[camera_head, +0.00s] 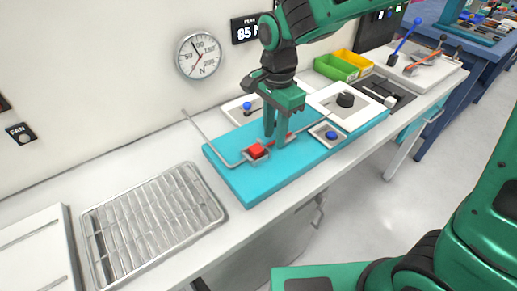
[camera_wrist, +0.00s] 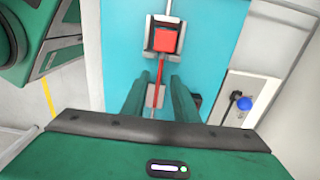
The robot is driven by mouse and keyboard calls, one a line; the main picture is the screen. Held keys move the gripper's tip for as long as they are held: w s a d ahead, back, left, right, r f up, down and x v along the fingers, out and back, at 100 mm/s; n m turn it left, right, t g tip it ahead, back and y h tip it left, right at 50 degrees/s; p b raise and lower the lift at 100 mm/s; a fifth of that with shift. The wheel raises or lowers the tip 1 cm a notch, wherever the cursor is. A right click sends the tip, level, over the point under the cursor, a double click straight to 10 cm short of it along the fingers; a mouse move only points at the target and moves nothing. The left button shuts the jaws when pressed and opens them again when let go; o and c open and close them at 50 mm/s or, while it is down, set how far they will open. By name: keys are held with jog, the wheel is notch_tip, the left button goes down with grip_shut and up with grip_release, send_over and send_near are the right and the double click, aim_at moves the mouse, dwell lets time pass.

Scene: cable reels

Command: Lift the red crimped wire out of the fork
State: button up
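The red wire (camera_wrist: 160,69) has a thick red block end (camera_wrist: 165,40) seated in a grey metal fork (camera_wrist: 149,39) on the teal board. In the head view the block (camera_head: 256,151) shows left of my gripper, and a red part (camera_head: 290,136) shows to its right. My gripper (camera_wrist: 159,80) points down over the board. Its fingers are apart, one on each side of the thin red wire, with gaps visible. A second grey metal piece (camera_wrist: 155,97) lies between the fingers. The wire's far end is hidden by my gripper.
The teal board (camera_head: 235,180) also bears a small tray with a blue knob (camera_head: 331,135) and a white panel with a black knob (camera_head: 345,100). A thin metal rod (camera_head: 208,137) rises left of the fork. A wire rack (camera_head: 150,215) lies farther left.

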jog(key=shift+f, duration=0.65)
grip_shut()
jog(key=shift+r, duration=0.15)
